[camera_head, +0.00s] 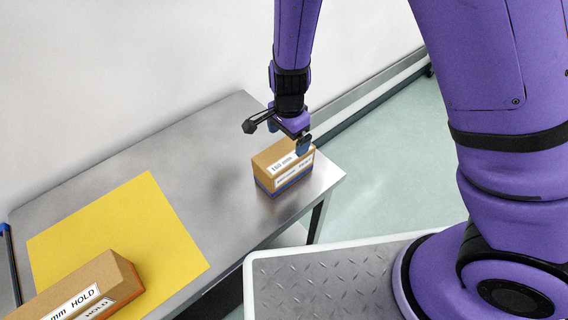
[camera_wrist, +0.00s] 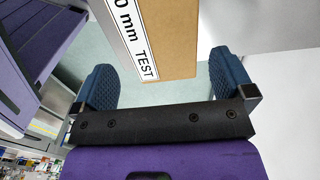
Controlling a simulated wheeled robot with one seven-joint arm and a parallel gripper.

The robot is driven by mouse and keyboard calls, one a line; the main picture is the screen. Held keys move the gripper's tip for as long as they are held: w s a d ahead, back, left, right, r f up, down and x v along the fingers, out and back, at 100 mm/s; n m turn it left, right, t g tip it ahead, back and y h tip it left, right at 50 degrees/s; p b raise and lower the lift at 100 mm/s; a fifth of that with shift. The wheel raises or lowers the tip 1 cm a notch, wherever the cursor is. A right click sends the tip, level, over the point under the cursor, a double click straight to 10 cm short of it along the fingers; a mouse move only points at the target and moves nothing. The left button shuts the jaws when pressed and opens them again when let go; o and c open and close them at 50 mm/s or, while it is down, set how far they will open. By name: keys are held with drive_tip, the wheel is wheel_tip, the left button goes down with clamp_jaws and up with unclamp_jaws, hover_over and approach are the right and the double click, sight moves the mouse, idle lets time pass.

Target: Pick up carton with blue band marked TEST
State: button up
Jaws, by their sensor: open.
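The carton marked TEST (camera_head: 283,167) is a brown box with white labels and a blue band low on its side. It stands upright near the right end of the metal table. My gripper (camera_head: 287,140) is right above and behind it in the head view. In the wrist view, the carton's top with the TEST label (camera_wrist: 158,38) shows between the two blue fingers of my gripper (camera_wrist: 165,88). The fingers are open, with a gap on each side of the carton. Whether they reach below its top edge I cannot tell.
Another carton, marked HOLD (camera_head: 110,268), with an orange band, lies at the table's near left, partly on a yellow mat (camera_head: 150,215). The metal table (camera_head: 215,135) is bare between the mat and the TEST carton. A wall runs behind the table.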

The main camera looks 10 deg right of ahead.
sight(284, 152)
wheel_tip(284, 152, down, 3)
drive_tip(key=shift+r, duration=0.2)
drive_tip(key=shift+s+a+f, duration=0.1)
drive_tip(key=shift+a+f, duration=0.1)
drive_tip(key=shift+f, duration=0.65)
drive_tip(key=shift+s+a+f, duration=0.15)
drive_tip(key=shift+a+f, duration=0.05)
drive_tip(key=shift+f, duration=0.7)
drive_tip(key=shift+s+a+f, duration=0.1)
drive_tip(key=shift+a+f, duration=0.1)
drive_tip(key=shift+f, duration=0.65)
drive_tip(key=c, duration=1)
drive_tip(key=shift+o, duration=0.2)
